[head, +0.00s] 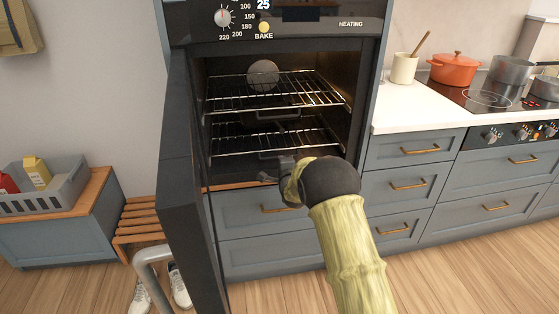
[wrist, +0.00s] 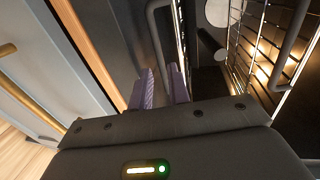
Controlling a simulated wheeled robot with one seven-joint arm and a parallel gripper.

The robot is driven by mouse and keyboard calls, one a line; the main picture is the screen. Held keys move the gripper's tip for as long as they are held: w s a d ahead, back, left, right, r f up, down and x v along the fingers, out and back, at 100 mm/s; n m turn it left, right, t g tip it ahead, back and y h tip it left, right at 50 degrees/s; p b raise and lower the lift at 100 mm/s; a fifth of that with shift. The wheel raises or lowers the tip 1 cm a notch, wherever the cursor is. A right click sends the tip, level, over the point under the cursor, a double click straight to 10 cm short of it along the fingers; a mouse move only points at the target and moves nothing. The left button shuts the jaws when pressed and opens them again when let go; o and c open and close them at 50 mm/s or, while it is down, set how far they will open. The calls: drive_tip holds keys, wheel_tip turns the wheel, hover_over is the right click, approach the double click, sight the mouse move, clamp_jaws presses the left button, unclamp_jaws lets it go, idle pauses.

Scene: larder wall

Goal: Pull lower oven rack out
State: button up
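The lower oven rack (head: 235,145) is a wire shelf inside the open oven, below the upper rack (head: 235,98). A dark handle hangs at the lower rack's front. My gripper (head: 272,173) is at the oven's mouth, just below and in front of the lower rack; my wrist partly hides its fingers. In the wrist view my gripper (wrist: 163,77) has its two purple-grey fingers apart with a gap. A grey curved bar (wrist: 152,30), apparently the lower rack's handle, runs down toward that gap. I cannot tell whether the fingers touch it.
The oven door (head: 188,190) stands open at left, with its grey handle (head: 148,270) low down. Drawers (head: 255,212) lie below the oven. A counter (head: 415,105) with a hob is at right. A bench (head: 140,220) and shoes stand at left beyond the door.

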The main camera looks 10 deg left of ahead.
drive_tip(key=shift+x, duration=2.4)
drive_tip(key=shift+c, duration=0.5)
clamp_jaws()
